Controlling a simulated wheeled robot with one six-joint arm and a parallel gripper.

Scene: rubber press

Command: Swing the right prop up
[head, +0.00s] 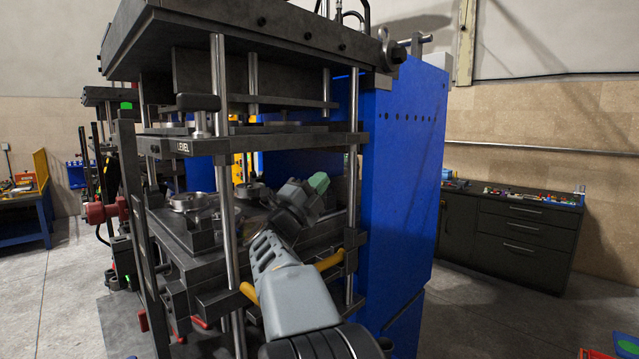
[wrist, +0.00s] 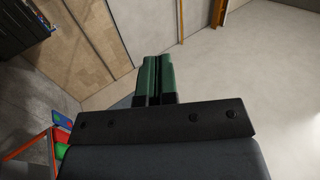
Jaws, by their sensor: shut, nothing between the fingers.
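The press (head: 225,144) is a dark frame with steel columns and a blue body. A yellow bar (head: 328,261) shows on its right side, near the right column, sloping up to the right. A second yellow bar (head: 249,293) shows further left, partly behind my arm. I cannot tell for sure which part is the right prop. My gripper (head: 319,182), with green fingertips, is raised between the columns in the picture, above the yellow bars and apart from them. The wrist view shows its two green fingers (wrist: 158,75) together and empty.
The blue press side (head: 405,170) stands right of my gripper, and a steel column (head: 353,150) is close by. A mould with round parts (head: 190,201) lies on the lower plate. A dark cabinet (head: 515,240) stands at the right wall. The floor between is open.

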